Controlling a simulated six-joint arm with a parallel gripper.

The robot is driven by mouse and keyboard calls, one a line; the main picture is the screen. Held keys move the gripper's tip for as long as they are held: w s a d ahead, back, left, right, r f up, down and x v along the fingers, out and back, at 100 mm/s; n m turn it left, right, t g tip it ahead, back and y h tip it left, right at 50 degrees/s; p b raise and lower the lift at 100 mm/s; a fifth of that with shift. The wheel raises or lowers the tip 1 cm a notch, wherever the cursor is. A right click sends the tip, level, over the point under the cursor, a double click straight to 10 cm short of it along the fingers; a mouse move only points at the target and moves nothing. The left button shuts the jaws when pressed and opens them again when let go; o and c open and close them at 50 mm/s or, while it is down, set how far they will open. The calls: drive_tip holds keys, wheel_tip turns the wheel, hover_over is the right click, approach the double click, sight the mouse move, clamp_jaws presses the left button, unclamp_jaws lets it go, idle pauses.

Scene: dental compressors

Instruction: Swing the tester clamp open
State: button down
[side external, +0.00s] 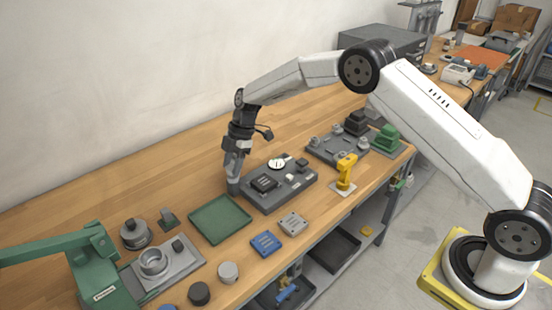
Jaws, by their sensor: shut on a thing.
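The tester (278,200) is a dark grey block in the middle of the bench, with a white round dial (278,163) at its back and a dark raised piece (264,184) on top. My gripper (233,184) points down at the tester's left end, beside the green tray. It is shut on a small grey part there, which appears to be the tester clamp. The fingers hide most of this part, and its angle cannot be made out.
The empty green tray (220,219) lies close to the left of my gripper. A yellow device (345,172) stands right of the tester. Blue (266,243) and grey (293,223) plates lie in front. A green press (98,265) stands at the left; bare wood lies behind.

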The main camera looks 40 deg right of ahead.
drive_tip(key=shift+c, duration=1.1)
unclamp_jaws()
drive_tip(key=shift+r, duration=0.1)
drive_tip(key=v, duration=0.7)
drive_tip(key=shift+r, duration=0.35)
drive_tip(key=shift+d, duration=0.15)
drive_tip(key=s+d+m+t+h, duration=0.1)
drive_tip(key=s+d+m+h, duration=0.1)
drive_tip(key=s+m, duration=0.7)
drive_tip(key=s+d+m+t+h, duration=0.1)
drive_tip(key=s+d+m, duration=0.3)
drive_tip(key=s, duration=1.7)
drive_tip(key=m+h, duration=0.1)
drive_tip(key=m, duration=0.4)
drive_tip(key=shift+s+f+t+h, duration=0.2)
drive_tip(key=shift+f+t+h, duration=0.1)
